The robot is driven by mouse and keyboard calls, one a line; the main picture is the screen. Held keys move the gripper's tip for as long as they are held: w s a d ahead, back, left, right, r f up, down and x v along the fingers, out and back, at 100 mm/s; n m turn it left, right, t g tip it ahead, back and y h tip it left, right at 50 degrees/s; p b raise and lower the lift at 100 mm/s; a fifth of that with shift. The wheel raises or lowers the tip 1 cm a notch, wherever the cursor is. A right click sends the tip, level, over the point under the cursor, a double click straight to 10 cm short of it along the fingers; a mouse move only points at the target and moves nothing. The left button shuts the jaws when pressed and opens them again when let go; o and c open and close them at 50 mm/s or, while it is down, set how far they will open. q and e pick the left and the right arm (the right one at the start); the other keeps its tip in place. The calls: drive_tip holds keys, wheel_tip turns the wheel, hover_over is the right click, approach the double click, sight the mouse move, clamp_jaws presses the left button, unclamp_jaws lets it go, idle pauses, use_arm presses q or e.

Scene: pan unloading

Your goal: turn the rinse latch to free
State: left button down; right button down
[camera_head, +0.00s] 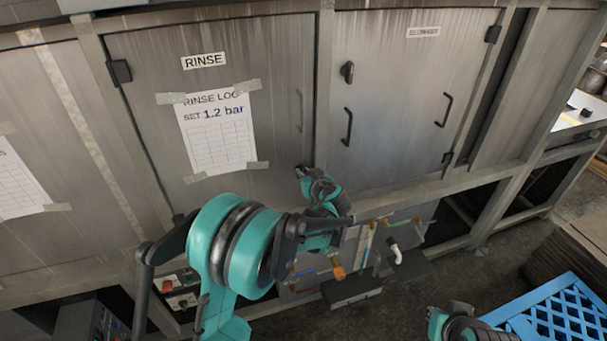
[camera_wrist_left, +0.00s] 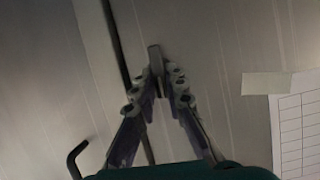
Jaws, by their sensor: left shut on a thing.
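The rinse door (camera_head: 265,70) is a closed grey metal panel with a RINSE label (camera_head: 204,61) near its top. My left gripper (camera_head: 301,172) is at the door's lower right edge, beside the post. In the left wrist view, its two fingers (camera_wrist_left: 160,85) close together on the rinse latch (camera_wrist_left: 154,56), a small grey tab standing out between the fingertips. The latch lies close to the dark door gap. In the head view the gripper hides most of the latch, so its turn is hard to judge. My right gripper (camera_head: 455,318) shows only partly at the bottom edge.
A taped paper log (camera_head: 217,132) hangs on the rinse door. The neighbouring door (camera_head: 400,75) has a dark latch (camera_head: 347,72) and bar handles; one handle (camera_wrist_left: 76,160) shows in the wrist view. A blue crate (camera_head: 550,312) stands at lower right.

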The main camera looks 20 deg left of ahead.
use_arm(q)
drive_tip(key=shift+w+d+f+m+g+y+b, duration=0.2)
drive_tip(key=shift+m+y+b, duration=0.85)
drive_tip(key=shift+m, duration=1.1)
drive_tip(key=shift+w+d+f+m+g+y+b, duration=0.1)
drive_tip(key=shift+f+m+g+y+b, duration=0.15)
drive_tip(key=shift+m+y+b, duration=1.05)
drive_tip(key=shift+w+d+f+m+g+y+b, duration=0.25)
drive_tip(key=shift+m+y, duration=1)
drive_tip(key=shift+m, duration=1.8)
drive_tip(key=shift+s+a+r, duration=0.15)
drive_tip(key=c, duration=1.6)
unclamp_jaws()
drive_tip(key=shift+o, duration=0.2)
drive_tip(key=shift+a, duration=0.1)
drive_tip(key=v, duration=1.2)
